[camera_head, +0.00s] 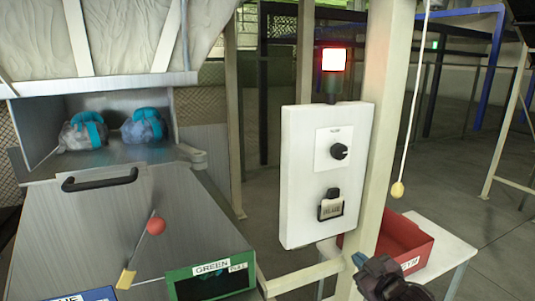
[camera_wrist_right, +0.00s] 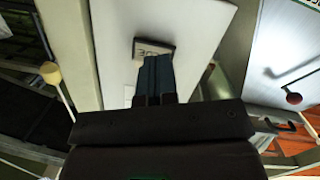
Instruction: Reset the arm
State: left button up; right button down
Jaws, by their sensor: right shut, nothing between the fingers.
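My right gripper (camera_head: 359,260) is low at the right of centre in the head view, in front of the cream post and near the red bin. Its blue fingers are together with nothing between them. My left gripper is not in view.
A metal chute with a black handle (camera_head: 99,180) and a red-ball lever (camera_head: 156,226) stands left. Two blue-strapped bags (camera_head: 84,132) (camera_head: 143,127) lie in its opening. A green-framed slot (camera_head: 210,280) is below. A red bin (camera_head: 402,240) and hanging yellow pull knob (camera_head: 397,190) are right.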

jog(key=s+d+f+m+g+h, duration=0.2)
jog(key=s+f+m, duration=0.1)
jog(key=s+f, duration=0.8)
jog(key=s+d+f+m+g+h, duration=0.2)
jog(key=s+d+f+m+h, duration=0.1)
jog(key=s+f, duration=0.9)
jog(key=s+m, duration=0.1)
jog(key=s, duration=0.4)
jog(key=shift+s+d+b, duration=0.2)
jog(key=shift+s+b, duration=0.1)
jog(key=shift+b, duration=0.1)
